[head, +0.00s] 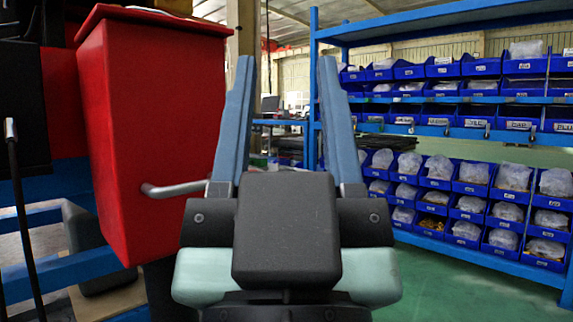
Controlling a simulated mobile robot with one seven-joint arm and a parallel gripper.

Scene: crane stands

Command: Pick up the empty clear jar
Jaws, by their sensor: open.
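No clear jar can be made out in the head view. My gripper (286,64) is in the middle of the picture, seen from behind its dark housing. Its two long blue fingers point up and away and stand well apart, so it is open. Nothing shows between the fingers except the distant background. My dark housing hides part of the floor and whatever lies low behind it.
A tall red bin (155,130) stands close on the left, with a metal bar at its lower right edge. Blue shelves (440,134) with several blue boxes of bagged parts fill the right. Green floor (455,290) is clear at the lower right.

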